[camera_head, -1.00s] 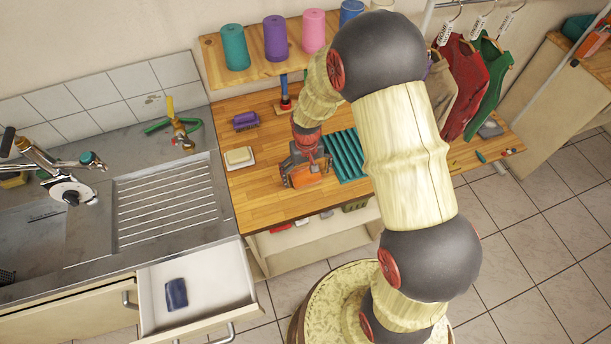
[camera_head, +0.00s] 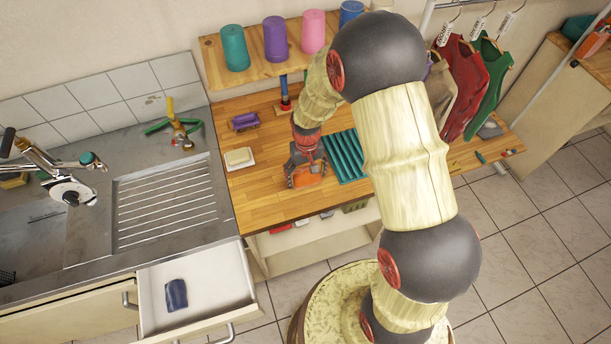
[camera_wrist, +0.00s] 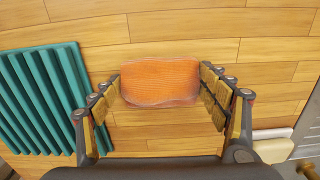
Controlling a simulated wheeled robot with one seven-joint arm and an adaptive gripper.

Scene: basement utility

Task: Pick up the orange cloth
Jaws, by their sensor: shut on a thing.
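The orange cloth (camera_wrist: 160,82) lies between my gripper's two fingers in the wrist view, over the wooden worktop. In the head view the cloth (camera_head: 307,178) shows low between the jaws. My gripper (camera_head: 305,174) points down at the worktop, and in the wrist view its fingers (camera_wrist: 160,95) are closed against the cloth's left and right ends. I cannot tell whether the cloth is clear of the wood.
A teal ridged rack (camera_head: 343,156) lies right of my gripper. A cream block (camera_head: 239,158) and a purple brush (camera_head: 244,121) lie to its left. The wooden worktop (camera_head: 262,200) is bare in front. An open drawer (camera_head: 222,283) juts out below the sink.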

